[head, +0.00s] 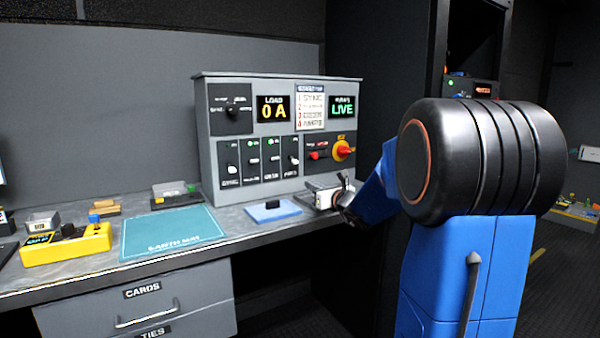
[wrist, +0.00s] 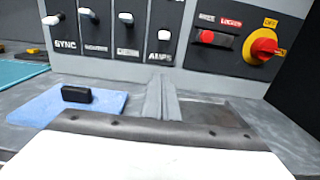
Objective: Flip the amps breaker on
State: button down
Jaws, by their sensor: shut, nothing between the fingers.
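The amps breaker is the rightmost of the row of white-levered switches on the grey control panel (head: 206,150). Its lever (wrist: 164,35) shows in the wrist view above the AMPS label, lower than the lever to its left. In the head view the lever (head: 294,160) is small. My gripper (wrist: 161,85) is shut and empty, its fingertips below and in front of the AMPS label, apart from the lever. In the head view my gripper (head: 340,190) is at the panel's lower right, partly hidden by my arm.
Right of the breakers are a red button (wrist: 207,37) and a red-yellow rotary knob (wrist: 265,47). A blue pad (wrist: 35,105) with a black block (wrist: 76,94) lies on the counter. The load display (head: 273,109) reads 0 A; another (head: 342,107) reads LIVE. A teal mat (head: 170,235) lies left.

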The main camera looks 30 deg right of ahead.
aim_at(297, 162)
jog(key=w, duration=0.9)
jog(key=shift+w+a, duration=0.2)
jog(key=shift+w, duration=0.2)
jog(key=shift+w+r, duration=0.1)
jog(key=shift+r, duration=0.15)
jog(key=r, duration=0.1)
jog(key=s+r, duration=0.1)
jog(key=r, duration=0.1)
jog(key=shift+s+r, duration=0.15)
jog(key=shift+s+r+g, duration=0.25)
jog(key=shift+r+g, duration=0.35)
jog(key=shift+g, duration=0.4)
jog(key=shift+s+r+g, duration=0.1)
jog(key=shift+r+g, duration=0.35)
jog(key=shift+g, duration=0.25)
jog(key=shift+r+g, duration=0.2)
jog(key=shift+g, duration=0.2)
jog(key=shift+s+r, duration=0.1)
jog(key=shift+r, duration=0.3)
